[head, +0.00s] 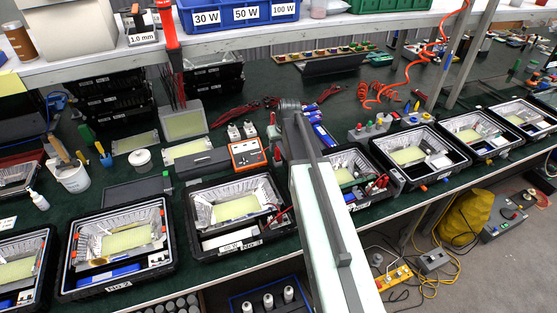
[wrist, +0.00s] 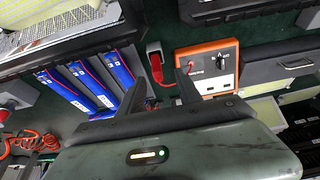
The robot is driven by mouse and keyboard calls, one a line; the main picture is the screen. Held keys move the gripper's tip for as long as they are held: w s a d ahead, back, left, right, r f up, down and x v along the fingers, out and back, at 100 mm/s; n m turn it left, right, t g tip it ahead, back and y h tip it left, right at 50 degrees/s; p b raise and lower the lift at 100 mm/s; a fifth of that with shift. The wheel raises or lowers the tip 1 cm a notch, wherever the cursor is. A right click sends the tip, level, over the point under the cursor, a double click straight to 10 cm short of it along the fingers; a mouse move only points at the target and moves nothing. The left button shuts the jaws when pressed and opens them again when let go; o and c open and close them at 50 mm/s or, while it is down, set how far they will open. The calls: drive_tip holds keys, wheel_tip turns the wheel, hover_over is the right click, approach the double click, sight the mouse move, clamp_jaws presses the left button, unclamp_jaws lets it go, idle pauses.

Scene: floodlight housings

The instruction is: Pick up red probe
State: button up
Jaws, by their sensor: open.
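A red probe (wrist: 157,68) with a pale grey holder at its end shows in the wrist view, just left of the orange meter (wrist: 207,68). In the head view the probe (head: 277,155) is a small red piece beside the orange meter (head: 247,154), on the dark green bench. My gripper (wrist: 160,78) is open, its two dark fingers apart, with the probe showing in the gap between them. Nothing is held. The lower end of the probe and its lead are partly hidden by the gripper. In the head view my arm covers the bench right of the probe.
Blue battery-like packs (wrist: 92,84) lie left of my gripper in the wrist view. A dark grey case (wrist: 278,68) is right of the meter. Floodlight housings (head: 237,217) line the bench's front edge. A shelf with a blue bin (head: 240,14) stands above the back.

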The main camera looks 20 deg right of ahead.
sight(278, 150)
drive_tip(key=shift+d+b+x, duration=0.15)
drive_tip(key=shift+b+x, duration=1.7)
drive_tip(key=shift+x, duration=0.15)
drive_tip(key=shift+d+b+x, duration=0.1)
drive_tip(key=shift+b+x, duration=1.75)
drive_tip(key=shift+x, duration=0.1)
drive_tip(key=shift+r, duration=0.2)
clamp_jaws()
